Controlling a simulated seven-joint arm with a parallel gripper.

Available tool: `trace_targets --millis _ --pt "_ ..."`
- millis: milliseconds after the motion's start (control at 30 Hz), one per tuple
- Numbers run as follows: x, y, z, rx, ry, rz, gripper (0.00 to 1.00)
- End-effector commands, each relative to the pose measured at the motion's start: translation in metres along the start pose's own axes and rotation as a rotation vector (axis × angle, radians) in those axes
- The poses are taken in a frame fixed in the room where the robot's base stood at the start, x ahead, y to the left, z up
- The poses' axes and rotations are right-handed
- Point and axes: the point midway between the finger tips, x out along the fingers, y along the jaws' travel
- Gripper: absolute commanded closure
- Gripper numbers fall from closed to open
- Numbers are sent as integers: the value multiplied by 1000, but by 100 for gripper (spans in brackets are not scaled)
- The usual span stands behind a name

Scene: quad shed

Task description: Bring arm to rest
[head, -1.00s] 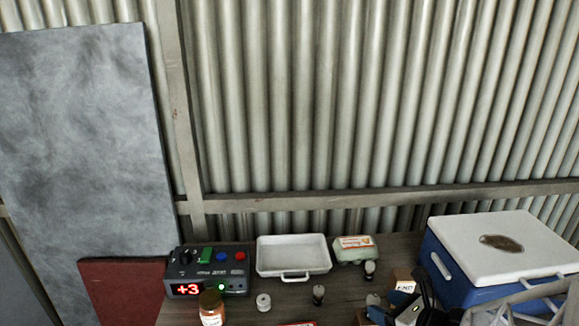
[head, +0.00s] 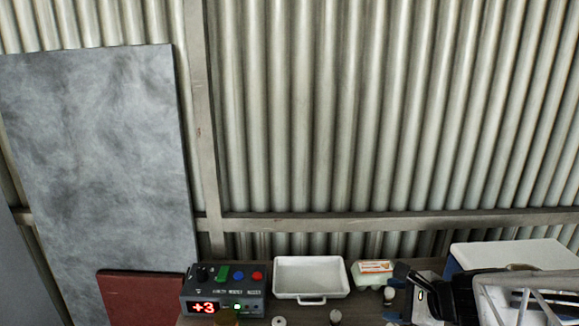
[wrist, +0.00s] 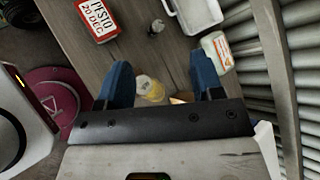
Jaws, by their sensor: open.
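My gripper (wrist: 162,78) shows in the wrist view with its two blue fingers apart, open. A pale yellow item (wrist: 150,90) appears between the fingers, below them; I cannot tell its exact distance, and nothing looks gripped. In the head view my gripper (head: 397,290) is at the lower right, over the bench's right part, in front of the cooler (head: 515,254). My black and grey arm hides part of the cooler and the bench there.
A white tray (head: 311,262), an egg carton (head: 373,271) and a control box (head: 225,290) reading +3 stand along the bench's back. Small pale and dark pieces (head: 335,316) lie in front. A red-and-white labelled box (wrist: 98,18) shows in the wrist view. Corrugated wall (head: 330,110) stands behind.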

Motion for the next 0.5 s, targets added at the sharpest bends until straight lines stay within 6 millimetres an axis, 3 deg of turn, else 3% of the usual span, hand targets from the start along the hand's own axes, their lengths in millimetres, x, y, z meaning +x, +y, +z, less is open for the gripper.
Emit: trace_targets --millis 200,500 --pt "-10 28 38 -358 24 192 39" --pt "-37 59 69 -851 68 442 39"
